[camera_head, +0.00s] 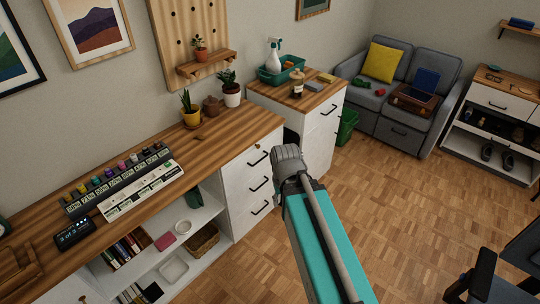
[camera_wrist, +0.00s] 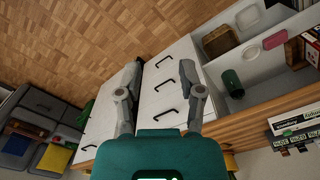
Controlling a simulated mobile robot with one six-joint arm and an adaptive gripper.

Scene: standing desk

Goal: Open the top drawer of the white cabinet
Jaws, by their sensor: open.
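A white cabinet (camera_head: 247,186) with three drawers stands under the right end of the wooden desk. Its top drawer has a black bar handle (camera_head: 257,158), and all its drawers look shut. In the wrist view, which is turned nearly upside down, the three handles show between my fingers, with the top handle (camera_wrist: 165,113) lowest in the picture. My gripper (camera_wrist: 162,72) is open and empty, facing the drawer fronts and apart from the handles.
A second white cabinet (camera_head: 320,133) with black handles stands behind, holding a green tray (camera_head: 280,70) and bottles. Open shelves (camera_head: 185,235) adjoin the drawers at left. Plants and a label rack stand on the desk (camera_head: 225,128).

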